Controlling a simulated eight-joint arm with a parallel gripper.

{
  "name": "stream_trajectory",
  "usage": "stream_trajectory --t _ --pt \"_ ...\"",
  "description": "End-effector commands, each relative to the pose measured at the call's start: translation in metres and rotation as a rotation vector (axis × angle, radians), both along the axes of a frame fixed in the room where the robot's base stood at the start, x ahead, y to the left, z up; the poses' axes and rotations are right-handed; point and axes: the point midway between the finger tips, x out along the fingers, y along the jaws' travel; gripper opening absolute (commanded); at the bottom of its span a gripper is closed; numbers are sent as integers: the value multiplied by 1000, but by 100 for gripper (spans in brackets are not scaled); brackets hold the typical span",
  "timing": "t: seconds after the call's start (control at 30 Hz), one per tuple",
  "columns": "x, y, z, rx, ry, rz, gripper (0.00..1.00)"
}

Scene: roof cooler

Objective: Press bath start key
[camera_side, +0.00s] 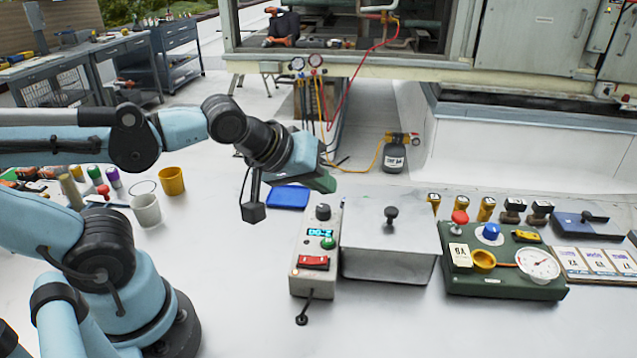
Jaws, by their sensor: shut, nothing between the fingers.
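The bath is a grey metal tank (388,262) with a lid and a black knob on top. Joined to its left side is a pale control box (312,273) with a black dial, a lit blue display, a round green key (328,243) and a red rocker switch (313,262). I cannot read labels on the keys. My gripper (324,184) is shut and empty. It hangs in the air, above and behind the control box in the picture, apart from the green key.
A blue pad (288,197) lies just behind the control box. A green gauge panel (500,265) with knobs stands right of the tank. White and yellow cups (171,181) stand left. A cable lies before the box. The white surface in front is clear.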

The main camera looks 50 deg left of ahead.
Motion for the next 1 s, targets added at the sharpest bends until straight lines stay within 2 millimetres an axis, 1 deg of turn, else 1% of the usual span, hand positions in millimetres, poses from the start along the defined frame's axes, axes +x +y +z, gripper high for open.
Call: stream_trajectory --t 0.2,0.57,0.67,0.77,1.0 --pt "2 -4 4 -64 -17 52 0" --pt "3 -4 3 -65 -16 54 0" --pt "3 -4 -1 -65 -16 54 0" --pt "3 -4 -10 -65 -16 54 0" --pt "3 -4 -36 -64 -16 53 0"
